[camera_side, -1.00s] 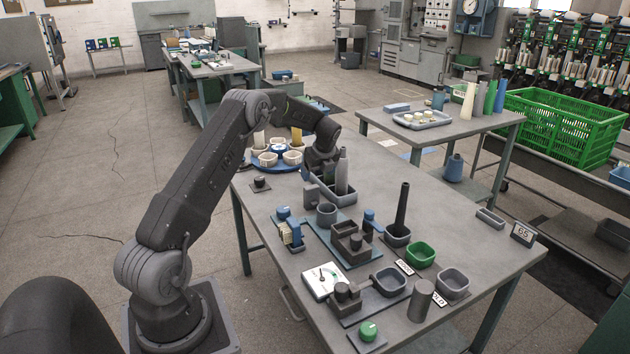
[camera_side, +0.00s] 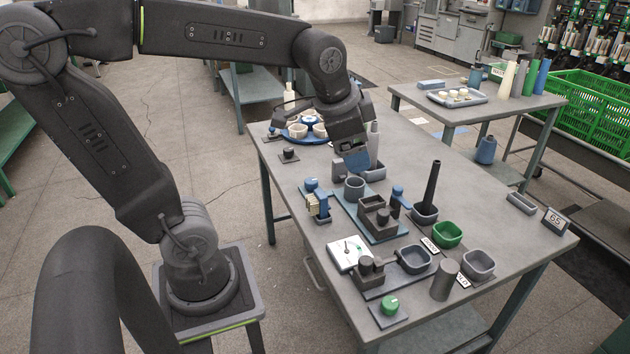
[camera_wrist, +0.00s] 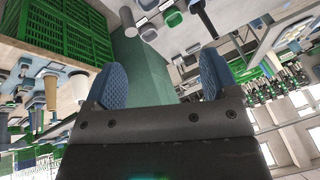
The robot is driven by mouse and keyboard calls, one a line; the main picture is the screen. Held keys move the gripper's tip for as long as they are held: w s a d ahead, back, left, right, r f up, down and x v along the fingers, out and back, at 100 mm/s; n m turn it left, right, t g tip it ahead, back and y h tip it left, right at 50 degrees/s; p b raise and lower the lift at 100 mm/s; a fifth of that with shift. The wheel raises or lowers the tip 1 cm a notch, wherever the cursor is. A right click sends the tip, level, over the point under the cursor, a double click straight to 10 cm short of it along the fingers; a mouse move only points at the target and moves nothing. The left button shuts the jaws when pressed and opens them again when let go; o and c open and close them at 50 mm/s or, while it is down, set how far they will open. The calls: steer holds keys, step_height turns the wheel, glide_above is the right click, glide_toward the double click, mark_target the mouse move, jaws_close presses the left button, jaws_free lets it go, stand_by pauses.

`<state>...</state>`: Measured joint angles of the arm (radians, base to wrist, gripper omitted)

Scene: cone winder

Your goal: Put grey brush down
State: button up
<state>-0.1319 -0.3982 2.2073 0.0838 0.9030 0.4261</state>
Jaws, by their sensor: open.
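My gripper (camera_side: 356,160) hangs above the back part of the grey table, close to a grey upright cone (camera_side: 374,145) and the grey tray (camera_side: 376,174) around its foot. In the wrist view my gripper (camera_wrist: 162,85) has its two blue pads wide apart with nothing between them. I cannot make out a grey brush for certain. A dark upright rod (camera_side: 432,187) stands in a grey pot (camera_side: 424,216) further forward. My gripper hides part of the tray.
A blue round tray with white cups (camera_side: 297,131) lies behind. A blue-based fixture (camera_side: 380,231), green bowl (camera_side: 447,234), grey bowl (camera_side: 478,264) and white dial plate (camera_side: 347,252) fill the front. Bare tabletop (camera_side: 470,190) shows on the right.

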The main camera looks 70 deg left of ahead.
steer(key=s+d+f+n, duration=0.1)
steer(key=s+d+n, duration=0.1)
steer(key=s, duration=0.2)
steer(key=s+d+f+n+h, duration=0.1)
steer(key=s+d, duration=0.2)
steer(key=s, duration=0.2)
steer(key=shift+f+n+t, duration=0.3)
steer(key=shift+n+t, duration=0.1)
steer(key=shift+c, duration=0.3)
stand_by(1.9)
